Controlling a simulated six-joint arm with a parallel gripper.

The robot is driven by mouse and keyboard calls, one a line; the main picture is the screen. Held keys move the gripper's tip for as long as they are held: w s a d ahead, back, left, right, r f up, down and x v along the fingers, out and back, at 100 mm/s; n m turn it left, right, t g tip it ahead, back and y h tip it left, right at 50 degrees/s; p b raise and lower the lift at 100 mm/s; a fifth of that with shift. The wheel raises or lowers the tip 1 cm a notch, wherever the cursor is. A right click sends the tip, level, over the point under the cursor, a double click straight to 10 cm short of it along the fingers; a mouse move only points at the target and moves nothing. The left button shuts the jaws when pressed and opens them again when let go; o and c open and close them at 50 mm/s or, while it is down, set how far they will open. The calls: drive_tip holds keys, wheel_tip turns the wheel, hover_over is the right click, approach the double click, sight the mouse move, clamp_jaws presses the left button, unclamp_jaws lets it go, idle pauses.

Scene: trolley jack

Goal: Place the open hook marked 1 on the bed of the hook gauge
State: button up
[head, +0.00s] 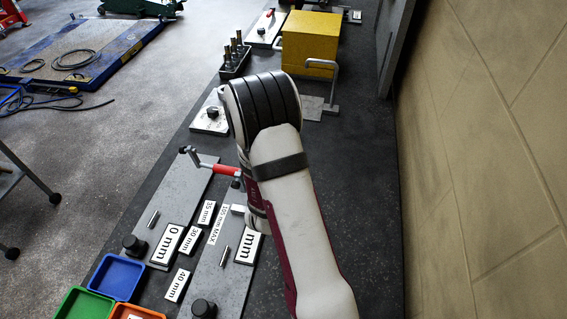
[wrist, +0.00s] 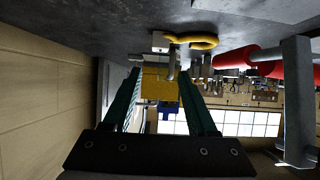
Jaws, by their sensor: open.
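A yellow open hook (wrist: 200,41) shows at the top of the wrist view, close to the dark bench surface, with a white block or tag at its left end. No mark can be read on it. My gripper (wrist: 160,75) has its two green fingers apart, pointing toward the hook area; a grey post-like piece shows between the tips, and I cannot tell whether it belongs to the hook. In the head view my arm hides the gripper and the hook. The apparent hook gauge has grey plates (head: 186,185) with mm labels and a red-handled clamp (head: 222,168).
A yellow box (head: 309,42) and a grey bent-rod stand (head: 331,85) stand beyond my arm. Blue (head: 117,276) and green (head: 84,304) trays are at the near left. The wall (head: 480,150) bounds the right. Bare bench lies between arm and wall.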

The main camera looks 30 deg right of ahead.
drive_tip(key=w+a+r+m+y, duration=0.1)
drive_tip(key=w+a+r+y, duration=0.25)
drive_tip(key=w, duration=0.45)
drive_tip(key=w+a+r+y, duration=0.2)
drive_tip(key=w+a+y, duration=0.1)
drive_tip(key=w+a, duration=0.3)
drive_tip(key=s+d+r+n+g+h, duration=0.1)
drive_tip(key=s+d+r+g, duration=0.1)
drive_tip(key=d+g, duration=0.4)
drive_tip(key=shift+t, duration=0.3)
drive_tip(key=x, duration=1.5)
drive_tip(key=shift+s+a+f, duration=0.2)
drive_tip(key=shift+s+a, duration=0.05)
drive_tip(key=shift+a, duration=0.05)
clamp_jaws()
drive_tip(key=shift+r, duration=0.1)
